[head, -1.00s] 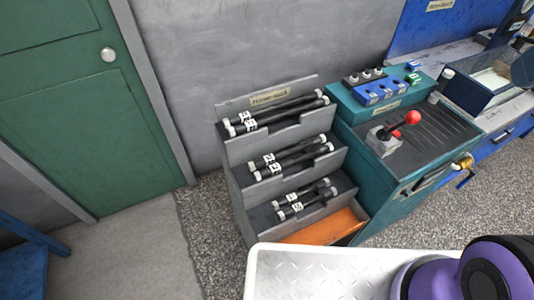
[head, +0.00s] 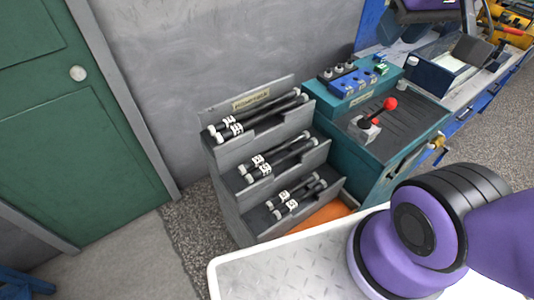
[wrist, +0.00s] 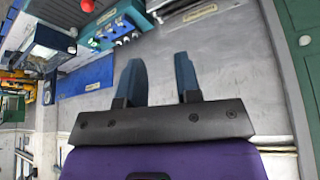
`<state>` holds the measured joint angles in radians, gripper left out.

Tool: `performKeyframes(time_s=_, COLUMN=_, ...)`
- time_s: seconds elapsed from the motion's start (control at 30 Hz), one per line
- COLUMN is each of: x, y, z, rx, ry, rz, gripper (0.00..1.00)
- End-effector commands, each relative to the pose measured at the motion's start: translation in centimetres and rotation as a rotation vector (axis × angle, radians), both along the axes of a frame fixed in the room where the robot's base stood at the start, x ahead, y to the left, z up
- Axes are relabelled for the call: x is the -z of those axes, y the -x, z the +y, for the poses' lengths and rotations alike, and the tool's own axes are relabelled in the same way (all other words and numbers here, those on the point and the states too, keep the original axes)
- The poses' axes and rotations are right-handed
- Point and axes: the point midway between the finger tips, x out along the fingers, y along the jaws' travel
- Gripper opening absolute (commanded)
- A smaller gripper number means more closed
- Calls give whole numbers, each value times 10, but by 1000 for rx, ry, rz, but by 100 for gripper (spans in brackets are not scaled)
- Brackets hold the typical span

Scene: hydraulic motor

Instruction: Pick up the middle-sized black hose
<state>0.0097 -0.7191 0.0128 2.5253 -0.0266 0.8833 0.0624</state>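A grey three-tier rack (head: 243,205) holds black hoses with pale end fittings and white number tags, two per tier, longest on top and shortest at the bottom. The middle-sized black hoses (head: 288,153) lie side by side on the middle tier. My gripper (wrist: 159,78) is open and empty in the wrist view, with two dark blue fingers apart in front of a grey wall. It is outside the head view. The wrist view shows only the rack's label edge (wrist: 200,13) at the top; I cannot make out the hoses there.
A teal console (head: 350,110) with a red-knobbed lever (head: 389,104) stands right beside the rack. A green door (head: 75,130) is at the left. My purple arm covers the lower right of the head view. A blue workbench (head: 465,125) lies beyond the console.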

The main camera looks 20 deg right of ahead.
Motion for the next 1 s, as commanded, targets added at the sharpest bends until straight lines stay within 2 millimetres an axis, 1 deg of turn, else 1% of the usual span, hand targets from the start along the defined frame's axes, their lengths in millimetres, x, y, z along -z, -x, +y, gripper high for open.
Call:
performKeyframes(time_s=0.27, x=8, y=-27, z=-7, rx=88, ry=17, rz=15, gripper=31)
performKeyframes(time_s=0.37, x=13, y=-40, z=-10, rx=129, ry=24, rz=21, gripper=31)
performKeyframes(time_s=0.47, x=20, y=-57, z=-14, rx=179, ry=32, rz=25, gripper=31)
performKeyframes(time_s=0.53, x=28, y=-73, z=-18, rx=222, ry=36, rz=29, gripper=31)
performKeyframes(time_s=0.77, x=63, y=-128, z=-29, rx=362, ry=35, rz=34, gripper=31)
performKeyframes(time_s=0.97, x=104, y=-172, z=-36, rx=463, ry=4, rz=39, gripper=31)
performKeyframes(time_s=1.0, x=113, y=-180, z=-37, rx=482, ry=-6, rz=40, gripper=31)
